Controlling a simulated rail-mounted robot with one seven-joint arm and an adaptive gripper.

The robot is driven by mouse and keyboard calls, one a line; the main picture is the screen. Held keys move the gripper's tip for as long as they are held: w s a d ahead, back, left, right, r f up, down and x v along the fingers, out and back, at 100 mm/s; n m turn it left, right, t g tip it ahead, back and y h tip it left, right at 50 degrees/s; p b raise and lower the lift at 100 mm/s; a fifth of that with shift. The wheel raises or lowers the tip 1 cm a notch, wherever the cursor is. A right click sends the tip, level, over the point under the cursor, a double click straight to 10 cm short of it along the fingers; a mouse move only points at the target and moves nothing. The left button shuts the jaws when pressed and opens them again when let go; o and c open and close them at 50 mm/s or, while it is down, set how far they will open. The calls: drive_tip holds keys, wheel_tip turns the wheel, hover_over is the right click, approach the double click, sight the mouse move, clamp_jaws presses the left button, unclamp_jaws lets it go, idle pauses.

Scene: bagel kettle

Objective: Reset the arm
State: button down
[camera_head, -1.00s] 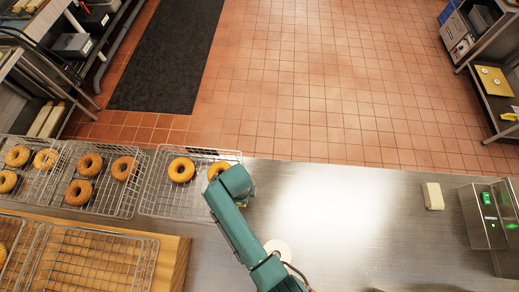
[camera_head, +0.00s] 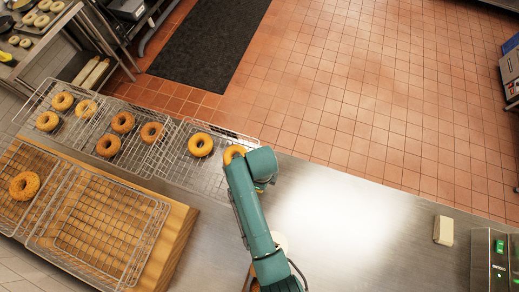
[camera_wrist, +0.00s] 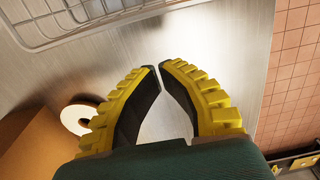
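My teal arm (camera_head: 252,205) reaches over the steel counter (camera_head: 330,215), bent at its far end beside the right cooling rack. In the wrist view my gripper (camera_wrist: 160,66) has two yellow-ribbed black fingers. Their tips nearly meet, with only a thin gap, and nothing is held between them. It points at bare counter. In the head view the arm hides the fingers. A bagel (camera_head: 232,151) on the right rack (camera_head: 205,175) is partly covered by the arm. Another bagel (camera_head: 200,145) lies next to it.
More racks with several bagels (camera_head: 123,122) stand at left. An empty wire tray (camera_head: 100,228) sits on a wooden board (camera_head: 178,245). A pale block (camera_head: 443,230) and a metal device with green lights (camera_head: 494,262) are at right. A white disc (camera_wrist: 78,117) lies near the gripper.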

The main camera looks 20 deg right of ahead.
drive_tip(key=shift+s+r, duration=0.15)
drive_tip(key=shift+r, duration=1.55)
drive_tip(key=w+a+r+n+t+p, duration=0.15)
drive_tip(key=w+r+t, duration=0.25)
drive_tip(key=r, duration=0.7)
drive_tip(key=w+r+n+t+p, duration=0.3)
drive_tip(key=w+r, duration=0.2)
drive_tip(key=r, duration=0.6)
drive_tip(key=w+a+r+n+t+p, duration=0.1)
drive_tip(key=w+r+n+t+p, duration=0.2)
drive_tip(key=r, duration=0.8)
drive_tip(key=s+r+n+t, duration=0.2)
drive_tip(key=r+n+t, duration=0.2)
drive_tip(key=r, duration=0.6)
drive_tip(key=s+r+n+t, duration=0.3)
drive_tip(key=r+n+t, duration=0.1)
drive_tip(key=r+n, duration=0.4)
drive_tip(key=s+r+n+t, duration=0.3)
drive_tip(key=r+n, duration=0.4)
drive_tip(key=r, duration=0.5)
drive_tip(key=shift+a+t, duration=0.4)
drive_tip(key=shift+t, duration=0.2)
